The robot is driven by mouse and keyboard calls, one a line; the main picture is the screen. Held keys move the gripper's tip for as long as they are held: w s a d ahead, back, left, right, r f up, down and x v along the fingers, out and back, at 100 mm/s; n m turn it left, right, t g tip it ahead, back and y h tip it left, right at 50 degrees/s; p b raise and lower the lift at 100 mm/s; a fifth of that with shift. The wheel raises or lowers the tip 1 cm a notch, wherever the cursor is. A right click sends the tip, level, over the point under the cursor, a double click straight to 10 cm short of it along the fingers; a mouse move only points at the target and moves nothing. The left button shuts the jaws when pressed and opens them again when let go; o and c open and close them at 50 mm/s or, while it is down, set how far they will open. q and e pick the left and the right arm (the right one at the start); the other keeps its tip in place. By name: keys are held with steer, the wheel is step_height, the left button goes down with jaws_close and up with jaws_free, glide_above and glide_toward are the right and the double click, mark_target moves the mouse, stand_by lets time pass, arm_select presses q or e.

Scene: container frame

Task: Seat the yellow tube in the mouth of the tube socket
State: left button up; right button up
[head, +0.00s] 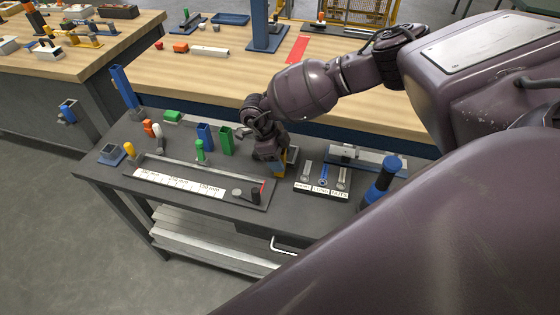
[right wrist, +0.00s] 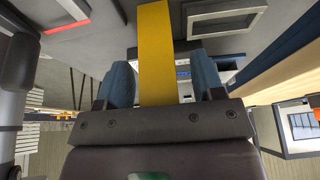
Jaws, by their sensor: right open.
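The yellow tube (head: 279,171) stands on the dark cart top, mostly hidden behind my right gripper (head: 270,158) in the head view. In the right wrist view the yellow tube (right wrist: 155,45) runs between the two blue finger pads of the right gripper (right wrist: 162,82). Gaps show on both sides, so the jaws are around it but open. A low blue block with a square grey opening (head: 111,155), which looks like the tube socket, sits at the cart's left end, well away from the gripper. My left gripper is not in view.
A long grey tray (head: 190,187) with a white scale lies in front. A labelled rack (head: 322,185) and a blue cylinder (head: 378,183) stand right. A wooden bench (head: 220,75) is behind.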

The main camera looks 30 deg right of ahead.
steer(key=shift+c, duration=0.2)
steer(key=c, duration=1)
step_height(320, 180, up, 20)
steer(key=shift+r+b, duration=0.1)
steer(key=shift+b, duration=0.9)
steer(key=shift+c, duration=0.2)
steer(key=w+a+f+n+t, duration=0.1)
steer(key=a+n+t, duration=0.2)
steer(key=n, duration=0.7)
steer(key=w+a+n+t, duration=0.2)
steer(key=a+n+t, duration=0.15)
steer(key=n, duration=0.65)
steer(key=s+a+f+n+t+y, duration=0.1)
steer(key=s+a+f+n+y, duration=0.2)
steer(key=s+a+f+n, duration=0.1)
steer(key=s+f+n, duration=0.1)
steer(key=s+n, duration=0.1)
steer(key=n, duration=0.1)
steer(key=shift+s+a+n, duration=0.2)
steer(key=shift+a+n, duration=0.15)
steer(key=shift+n, duration=0.05)
